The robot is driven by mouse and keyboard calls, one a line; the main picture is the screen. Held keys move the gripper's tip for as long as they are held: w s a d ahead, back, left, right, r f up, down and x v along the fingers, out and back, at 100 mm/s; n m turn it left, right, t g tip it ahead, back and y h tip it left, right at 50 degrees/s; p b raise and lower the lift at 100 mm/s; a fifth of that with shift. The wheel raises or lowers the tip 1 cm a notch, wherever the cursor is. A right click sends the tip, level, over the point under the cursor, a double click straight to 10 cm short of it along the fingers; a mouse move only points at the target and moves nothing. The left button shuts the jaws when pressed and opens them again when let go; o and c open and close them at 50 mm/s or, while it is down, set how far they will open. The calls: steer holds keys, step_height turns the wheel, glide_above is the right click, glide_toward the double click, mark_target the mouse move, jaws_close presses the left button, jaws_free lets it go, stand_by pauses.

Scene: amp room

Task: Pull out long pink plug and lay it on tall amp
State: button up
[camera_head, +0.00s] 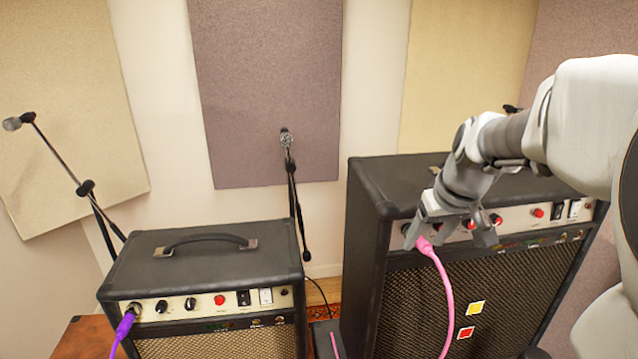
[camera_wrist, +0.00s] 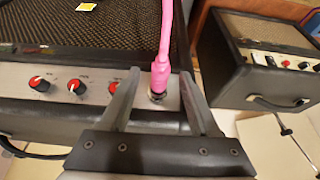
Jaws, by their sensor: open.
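The long pink plug (camera_head: 424,243) sits in a jack at the left end of the tall amp's control panel, with its pink cable hanging down the front. The wrist view shows the plug (camera_wrist: 159,76) seated in its socket, between the spread fingers. My gripper (camera_head: 457,233) is open around the plug at the panel; in the wrist view the left finger (camera_wrist: 122,100) and right finger (camera_wrist: 195,103) stand apart from it. The tall amp (camera_head: 362,237) is black with a flat top (camera_head: 400,176), partly hidden by my arm.
A shorter amp (camera_head: 200,262) with a top handle and a purple plug (camera_head: 124,326) stands at the left. Microphone stands (camera_head: 291,190) are behind. Red knobs (camera_wrist: 77,86) line the tall amp's panel beside my gripper. The tall amp's top looks clear at its left part.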

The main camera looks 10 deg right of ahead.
steer(key=shift+w+f, duration=0.1)
steer(key=shift+f, duration=0.25)
jaws_close()
stand_by(0.5)
stand_by(0.3)
